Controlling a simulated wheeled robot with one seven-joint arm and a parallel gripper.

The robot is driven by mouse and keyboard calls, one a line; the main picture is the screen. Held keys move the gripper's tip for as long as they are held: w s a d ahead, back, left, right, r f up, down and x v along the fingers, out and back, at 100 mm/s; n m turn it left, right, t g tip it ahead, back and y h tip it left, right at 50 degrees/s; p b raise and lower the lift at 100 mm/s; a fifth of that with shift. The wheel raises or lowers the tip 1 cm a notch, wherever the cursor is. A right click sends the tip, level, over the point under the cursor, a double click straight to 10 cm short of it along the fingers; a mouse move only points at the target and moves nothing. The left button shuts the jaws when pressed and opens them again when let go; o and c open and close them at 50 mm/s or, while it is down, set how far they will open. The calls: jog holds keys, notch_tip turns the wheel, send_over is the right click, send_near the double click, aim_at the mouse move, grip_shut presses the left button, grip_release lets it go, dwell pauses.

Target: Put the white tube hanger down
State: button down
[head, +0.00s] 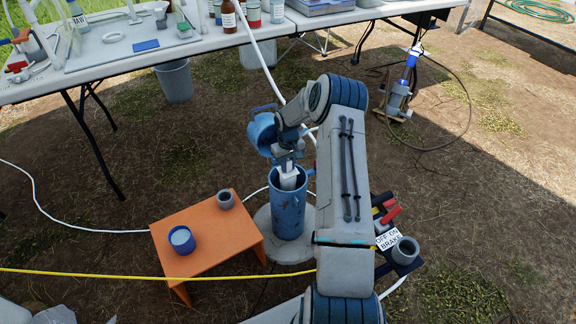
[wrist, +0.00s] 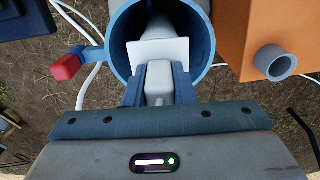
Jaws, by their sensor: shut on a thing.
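The white tube hanger (head: 288,181) is at the open mouth of the upright blue well pipe (head: 289,212). In the wrist view, the hanger (wrist: 158,50) shows as a white plate with a round white part beyond it, inside the pipe's rim (wrist: 112,40). My gripper (head: 289,158) is above the pipe and shut on the hanger's pale tab; its fingers also show in the wrist view (wrist: 158,88). Whether the hanger touches the pipe is unclear. The blue hinged lid (head: 262,133) stands open behind. The hanger's lower part is hidden inside the pipe.
An orange table (head: 215,232) left of the pipe carries a blue cup (head: 181,240) and a grey cup (head: 225,199). A brake sign (head: 388,240), red lever (head: 391,214) and grey holder (head: 405,250) are at right. A yellow line (head: 120,272) crosses in front.

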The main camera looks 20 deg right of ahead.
jog(key=shift+f, duration=0.2)
jog(key=c, duration=1.2)
grip_release()
jog(key=shift+r, duration=0.1)
